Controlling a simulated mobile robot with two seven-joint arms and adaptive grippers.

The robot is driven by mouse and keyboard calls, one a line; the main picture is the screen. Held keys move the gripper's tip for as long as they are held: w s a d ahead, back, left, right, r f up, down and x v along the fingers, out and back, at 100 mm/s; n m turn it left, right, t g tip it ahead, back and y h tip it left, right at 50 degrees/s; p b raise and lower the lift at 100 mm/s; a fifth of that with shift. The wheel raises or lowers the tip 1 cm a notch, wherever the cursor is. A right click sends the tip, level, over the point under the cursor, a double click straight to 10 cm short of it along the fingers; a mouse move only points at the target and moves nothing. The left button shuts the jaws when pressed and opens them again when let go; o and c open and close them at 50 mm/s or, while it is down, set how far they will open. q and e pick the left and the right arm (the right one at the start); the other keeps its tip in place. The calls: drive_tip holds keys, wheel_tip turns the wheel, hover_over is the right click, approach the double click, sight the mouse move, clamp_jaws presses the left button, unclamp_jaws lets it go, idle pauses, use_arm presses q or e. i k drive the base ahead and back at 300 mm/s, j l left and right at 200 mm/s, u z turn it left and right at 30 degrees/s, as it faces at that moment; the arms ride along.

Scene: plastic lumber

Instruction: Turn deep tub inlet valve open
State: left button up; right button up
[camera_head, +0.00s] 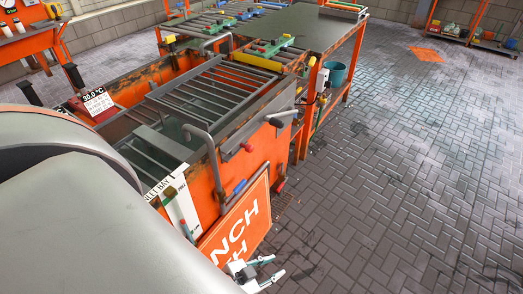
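The deep tub (205,185) is an orange-walled tank with grey bar racks over its top, in the middle of the head view. On its near right side are a grey lever-like fitting (281,118), a small red-tipped handle (247,147), and a blue handle (240,186). I cannot tell which of these is the inlet valve. My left gripper (267,270) is low in the view, below the orange sign, with its two fingers apart and nothing between them. It is clear of the fittings in the picture.
An orange sign (238,228) with white letters leans at the tub's near end, beside a white label panel (178,205). My grey arm covers the lower left.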

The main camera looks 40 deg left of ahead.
sight(236, 190)
drive_tip(key=i, duration=1.55)
drive_tip(key=i+u, duration=0.1)
drive_tip(key=i, duration=0.6)
drive_tip(key=i+l+u, duration=0.15)
drive_tip(key=i, duration=0.5)
drive_tip(key=i+u, duration=0.1)
drive_tip(key=u, duration=3.1)
